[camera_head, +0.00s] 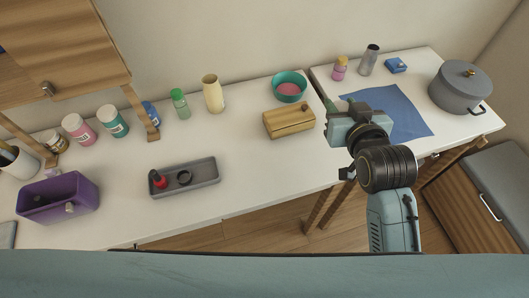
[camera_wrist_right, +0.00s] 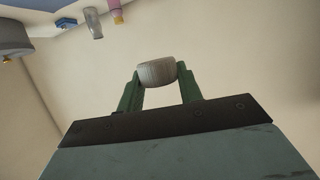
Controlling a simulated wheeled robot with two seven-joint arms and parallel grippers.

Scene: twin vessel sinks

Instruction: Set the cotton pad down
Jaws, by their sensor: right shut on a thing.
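My right gripper (camera_wrist_right: 157,78) is shut on a pale, whitish-grey rounded piece, which I take to be the cotton pad (camera_wrist_right: 157,72). Its two green fingers press it from both sides in the right wrist view. In the head view my right gripper (camera_head: 329,104) points away from me, above the gap between the two white counters, just right of the wooden box. I cannot make out the pad in that view. My left gripper is not in view.
The left counter (camera_head: 125,205) holds a wooden box (camera_head: 289,122), a teal bowl (camera_head: 289,85), a grey tray (camera_head: 205,178), a purple bin (camera_head: 58,198) and several bottles. A blue cloth (camera_head: 405,112) and grey pot (camera_head: 461,87) are on the right counter.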

